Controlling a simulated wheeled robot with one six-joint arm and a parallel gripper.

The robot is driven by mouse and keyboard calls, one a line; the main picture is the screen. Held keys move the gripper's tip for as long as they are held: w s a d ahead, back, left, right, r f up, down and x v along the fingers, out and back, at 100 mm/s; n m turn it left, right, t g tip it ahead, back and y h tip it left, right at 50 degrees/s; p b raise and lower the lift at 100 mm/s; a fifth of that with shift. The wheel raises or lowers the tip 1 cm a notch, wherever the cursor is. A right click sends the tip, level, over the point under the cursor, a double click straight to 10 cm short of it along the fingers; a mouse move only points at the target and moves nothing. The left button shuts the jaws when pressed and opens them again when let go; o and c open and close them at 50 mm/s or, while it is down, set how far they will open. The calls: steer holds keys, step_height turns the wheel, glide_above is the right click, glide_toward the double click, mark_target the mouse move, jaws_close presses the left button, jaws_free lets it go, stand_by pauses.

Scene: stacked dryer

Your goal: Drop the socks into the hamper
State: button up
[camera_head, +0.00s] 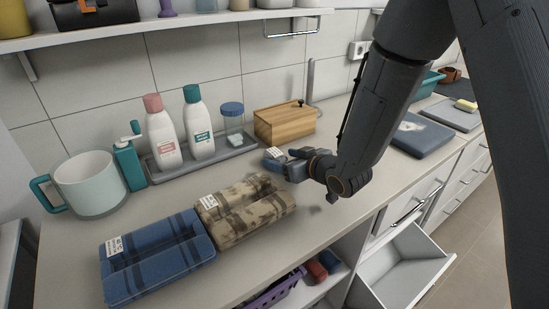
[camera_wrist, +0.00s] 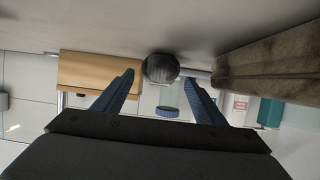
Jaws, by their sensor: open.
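In the wrist view, which shows the counter along the top, a dark grey rounded bundle (camera_wrist: 160,68), seemingly the rolled socks, sits on the counter. It appears ahead of and between the two blue fingers of my gripper (camera_wrist: 159,80), with gaps at both sides. In the head view my gripper (camera_head: 280,160) is low over the counter, between the camouflage towel and the wooden box. It is open and holds nothing that I can see. In that view the grey bundle is not clearly visible. I cannot make out a hamper in either view.
A camouflage towel (camera_head: 243,211) and a blue towel (camera_head: 156,257) lie left of my gripper. A bottle tray (camera_head: 178,168) and wooden box (camera_head: 285,123) stand behind it. Below the counter are an open drawer (camera_head: 405,273) and a purple basket (camera_head: 272,293).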

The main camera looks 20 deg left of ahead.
mark_target(275, 157)
steer(key=shift+p+x, duration=0.95)
steer(key=shift+x, duration=1.6)
steer(key=shift+f, duration=0.1)
steer(key=shift+c, duration=0.5)
steer(key=c, duration=1.1)
steer(key=shift+d, duration=0.1)
